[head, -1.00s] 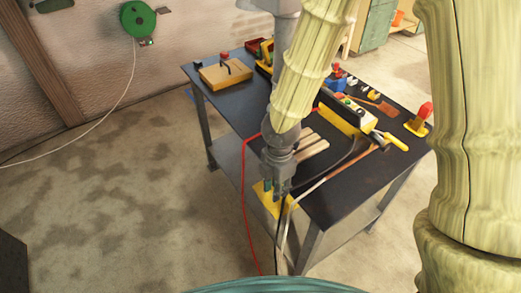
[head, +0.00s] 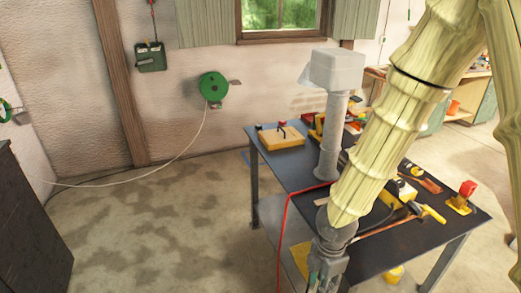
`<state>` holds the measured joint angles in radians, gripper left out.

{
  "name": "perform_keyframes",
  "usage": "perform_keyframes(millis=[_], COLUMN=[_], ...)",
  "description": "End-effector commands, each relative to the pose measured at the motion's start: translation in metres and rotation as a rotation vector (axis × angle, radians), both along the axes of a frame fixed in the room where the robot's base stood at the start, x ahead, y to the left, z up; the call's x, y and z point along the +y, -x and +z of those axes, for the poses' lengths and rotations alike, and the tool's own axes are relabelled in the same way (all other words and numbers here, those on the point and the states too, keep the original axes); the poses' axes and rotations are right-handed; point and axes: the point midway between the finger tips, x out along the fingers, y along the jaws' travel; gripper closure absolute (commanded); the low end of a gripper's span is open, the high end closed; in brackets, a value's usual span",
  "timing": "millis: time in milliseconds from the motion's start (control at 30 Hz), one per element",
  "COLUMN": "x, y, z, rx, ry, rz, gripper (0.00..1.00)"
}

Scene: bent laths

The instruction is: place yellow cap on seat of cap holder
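My gripper (head: 324,280) points down at the near left edge of the dark workbench (head: 392,262), low in the head view. Its fingers are small and partly cut off by the lower picture edge, so I cannot tell whether they are open or hold something. A flat yellow piece (head: 300,258) shows just left of it. A small round yellow thing (head: 395,273) shows at the near side of the bench; it may be the yellow cap, but it is too small to be sure. I cannot clearly make out the cap holder; my arm covers part of the bench.
A red-and-yellow piece (head: 461,200) stands at the right, near a hammer (head: 425,212). A red cable (head: 284,225) hangs at the bench's left. The floor (head: 150,235) left is clear.

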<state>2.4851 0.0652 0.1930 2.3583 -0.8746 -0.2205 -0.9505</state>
Motion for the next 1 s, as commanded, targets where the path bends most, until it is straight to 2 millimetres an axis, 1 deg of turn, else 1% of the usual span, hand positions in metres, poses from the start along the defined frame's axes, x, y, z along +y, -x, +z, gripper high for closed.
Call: perform_keyframes(millis=[233, 467, 667, 1000], x=[0.003, 0.002, 0.000, -0.005], y=[-0.008, -0.016, -0.027, -0.049], z=[-0.006, -0.013, -0.023, -0.045], rx=[0.001, 0.001, 0.002, 0.002], ry=[-0.001, -0.003, -0.005, -0.006], rz=[-0.121, -0.268, -0.483, -0.937], gripper=[0.87, 0.87, 0.87, 0.87])
